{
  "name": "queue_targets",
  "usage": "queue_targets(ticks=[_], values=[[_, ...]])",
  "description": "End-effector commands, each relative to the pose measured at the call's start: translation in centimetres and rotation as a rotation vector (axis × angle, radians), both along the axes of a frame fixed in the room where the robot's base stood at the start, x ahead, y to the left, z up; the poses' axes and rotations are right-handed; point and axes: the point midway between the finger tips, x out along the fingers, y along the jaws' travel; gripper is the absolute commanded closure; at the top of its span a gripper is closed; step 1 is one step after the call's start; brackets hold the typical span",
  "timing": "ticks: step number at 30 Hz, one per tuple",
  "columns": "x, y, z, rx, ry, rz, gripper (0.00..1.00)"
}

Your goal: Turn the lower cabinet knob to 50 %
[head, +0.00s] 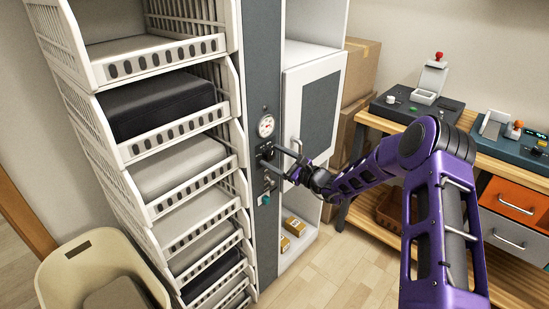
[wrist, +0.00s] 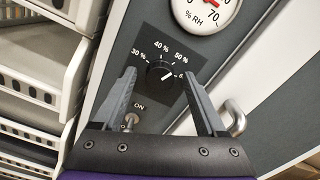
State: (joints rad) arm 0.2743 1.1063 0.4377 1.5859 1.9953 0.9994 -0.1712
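The knob (wrist: 160,73) is a round black dial with a white pointer line on a dark plate marked 30 %, 40 %, 50 % and a partly hidden label beginning with 6. Its pointer slants to the upper right, toward the 50 % and 6 side; the exact reading is hard to tell. In the wrist view my gripper (wrist: 159,75) is open, with one finger on each side of the knob and gaps between. In the head view my gripper (head: 274,156) is at the narrow grey panel, just below the gauge, and partly hides the knob area.
A round % RH gauge (wrist: 205,10) sits above the knob. A toggle switch (wrist: 130,120) marked ON is below it, near the left finger. A bent metal handle (wrist: 237,116) is beside the right finger. White drawer racks (head: 165,145) stand left of the panel.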

Motion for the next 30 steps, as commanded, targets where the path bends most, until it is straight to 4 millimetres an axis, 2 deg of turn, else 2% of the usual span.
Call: queue_targets(ticks=[5, 10, 24, 30], values=[[-0.1, -0.2, 0.0, 0.0, 0.0, 0.0, 0.26], [-1.3, -1.8, 0.1, -0.001, 0.002, -0.002, 0.26], [-8.1, -10.6, 0.1, 0.0, 0.001, -0.004, 0.26], [-10.0, -13.0, 0.0, 0.0, 0.0, -0.001, 0.26]])
